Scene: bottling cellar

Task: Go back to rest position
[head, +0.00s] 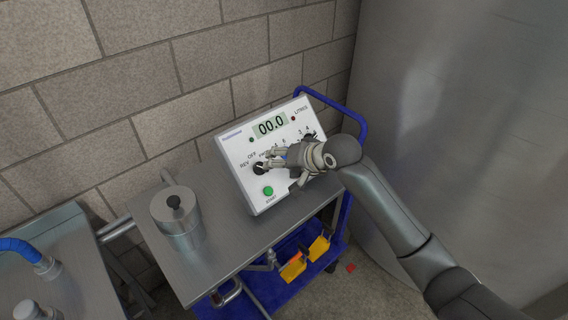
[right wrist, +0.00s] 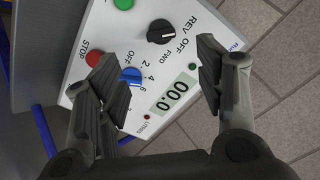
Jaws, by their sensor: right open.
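My right gripper (head: 272,161) is open and empty in front of the white control panel (head: 236,178). In the right wrist view the panel (right wrist: 218,18) lies behind the two spread fingers of my right gripper (right wrist: 158,72). A black knob (right wrist: 160,32) marked REV, OFF and FWD is clear of the fingers there. A blue knob (right wrist: 131,76) shows close beside the left finger; I cannot tell whether they touch. The display (right wrist: 173,93) reads 00.0. My left gripper is out of view.
The panel stands on a steel cart top (head: 222,232) beside a lidded metal pot (head: 178,222). A blue rail (head: 350,114) rises behind. A large steel tank (head: 450,110) stands right. Yellow items (head: 293,267) lie on the blue lower shelf (head: 262,292). A block wall is behind.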

